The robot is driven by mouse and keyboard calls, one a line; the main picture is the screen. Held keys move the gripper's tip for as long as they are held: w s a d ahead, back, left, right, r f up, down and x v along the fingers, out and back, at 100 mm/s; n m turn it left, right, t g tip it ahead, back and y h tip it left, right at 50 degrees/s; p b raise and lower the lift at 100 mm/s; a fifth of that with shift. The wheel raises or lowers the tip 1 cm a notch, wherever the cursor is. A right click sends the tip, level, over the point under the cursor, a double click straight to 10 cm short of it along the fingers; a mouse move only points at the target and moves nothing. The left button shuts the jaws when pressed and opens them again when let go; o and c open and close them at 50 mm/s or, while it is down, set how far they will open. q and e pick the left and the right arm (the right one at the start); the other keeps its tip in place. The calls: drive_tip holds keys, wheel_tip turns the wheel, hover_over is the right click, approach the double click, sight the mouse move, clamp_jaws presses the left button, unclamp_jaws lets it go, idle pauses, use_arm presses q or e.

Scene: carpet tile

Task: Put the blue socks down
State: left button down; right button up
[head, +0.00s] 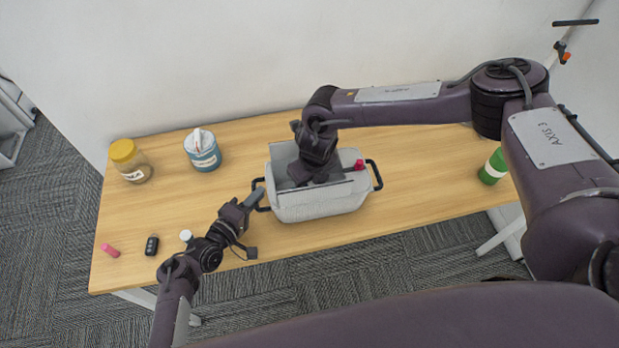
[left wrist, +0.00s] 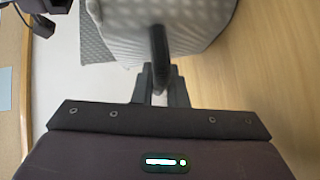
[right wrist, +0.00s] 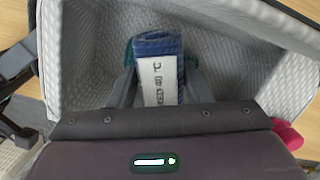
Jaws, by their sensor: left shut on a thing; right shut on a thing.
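The blue socks (right wrist: 155,43), rolled in a pale printed band, are between the fingers of my right gripper (right wrist: 158,90) in the right wrist view. They are low inside the grey-white textured basket (head: 320,204); whether they touch its floor I cannot tell. In the head view my right gripper (head: 316,172) reaches down into the basket and hides the socks. My left gripper (head: 258,197) is shut on the basket's left black handle, which shows between its fingers in the left wrist view (left wrist: 159,52).
A yellow-lidded jar (head: 130,160) and a blue tub (head: 202,150) stand at the back left. A pink item (head: 109,250), a black key fob (head: 152,245) and a small white-topped item (head: 186,235) are front left. A green container (head: 493,168) stands right. A magenta item (head: 359,164) is by the basket's right side.

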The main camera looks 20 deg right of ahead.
drive_tip(key=shift+f, duration=0.1)
drive_tip(key=shift+f, duration=0.2)
drive_tip(key=o, duration=1)
drive_tip(key=shift+r, duration=0.1)
wheel_tip(320, 180, up, 12)
drive_tip(key=s, duration=0.1)
drive_tip(key=shift+s+d+r, duration=0.15)
drive_tip(key=shift+s+d, duration=0.15)
drive_tip(key=shift+s, duration=0.1)
use_arm(q)
drive_tip(key=c, duration=1.4)
unclamp_jaws()
